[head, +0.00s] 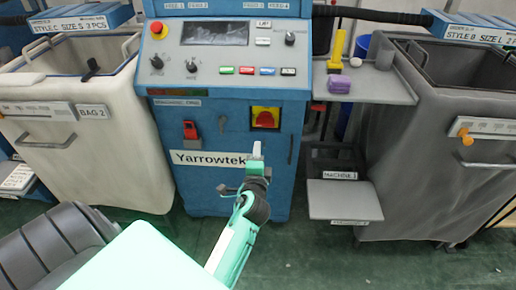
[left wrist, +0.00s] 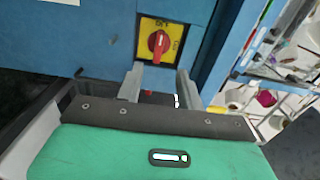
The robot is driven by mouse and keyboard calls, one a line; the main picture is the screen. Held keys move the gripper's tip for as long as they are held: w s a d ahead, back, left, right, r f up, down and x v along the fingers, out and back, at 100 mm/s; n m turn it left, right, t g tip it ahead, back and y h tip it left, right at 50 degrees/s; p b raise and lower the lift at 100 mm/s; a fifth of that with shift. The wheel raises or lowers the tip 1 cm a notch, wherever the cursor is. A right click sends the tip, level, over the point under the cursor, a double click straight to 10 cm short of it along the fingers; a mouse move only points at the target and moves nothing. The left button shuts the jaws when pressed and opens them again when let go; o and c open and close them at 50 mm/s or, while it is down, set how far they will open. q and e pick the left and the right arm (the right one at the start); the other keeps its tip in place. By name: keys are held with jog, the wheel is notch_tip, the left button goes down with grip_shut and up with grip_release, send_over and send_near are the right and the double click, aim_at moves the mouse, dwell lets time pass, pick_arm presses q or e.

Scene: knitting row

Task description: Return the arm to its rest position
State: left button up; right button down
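My left arm comes up from the bottom of the head view, mint green with dark joints. My left gripper (head: 257,158) is in front of the lower blue cabinet of the machine, just below its red rotary switch on a yellow plate (head: 265,118). In the left wrist view the two grey fingers of the gripper (left wrist: 159,84) stand apart with nothing held between them. The red switch (left wrist: 159,42) shows beyond the fingertips there; I cannot tell the exact gap. My right gripper is not in view.
The blue machine cabinet (head: 188,182) with its control panel (head: 225,60) stands ahead. A pale bag bin (head: 105,160) is at left, a grey bin (head: 430,180) at right. A grey shelf (head: 375,90) holds a purple block (head: 339,84). Green floor (head: 320,255) is clear in front.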

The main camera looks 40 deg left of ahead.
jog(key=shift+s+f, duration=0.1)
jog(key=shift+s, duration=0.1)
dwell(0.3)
pick_arm(q)
jog(key=shift+s, duration=0.1)
